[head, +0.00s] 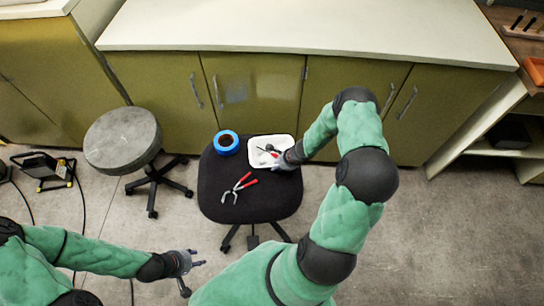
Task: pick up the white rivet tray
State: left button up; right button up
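The white rivet tray (257,143) sits on the black seat of a wheeled chair (250,203), near the seat's back right edge. Small dark items lie in it. My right gripper (276,155) is at the tray's right side, over or touching its rim, and hides that part. I cannot tell whether its fingers have closed on the rim. My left gripper (194,262) is over the floor at the lower left, away from the chair. Its fingers look spread and empty.
A blue tape roll (226,143) lies left of the tray, and red-handled pliers (239,188) lie in front of it. A grey round stool (123,140) stands to the left. Green cabinets with a white counter (310,25) stand behind. A work lamp (45,170) is on the floor.

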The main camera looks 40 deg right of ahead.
jog(key=shift+w+f, duration=0.1)
jog(key=shift+f, duration=0.2)
jog(key=shift+r, duration=0.1)
grip_shut()
jog(key=shift+a, duration=0.1)
jog(key=shift+r, duration=0.15)
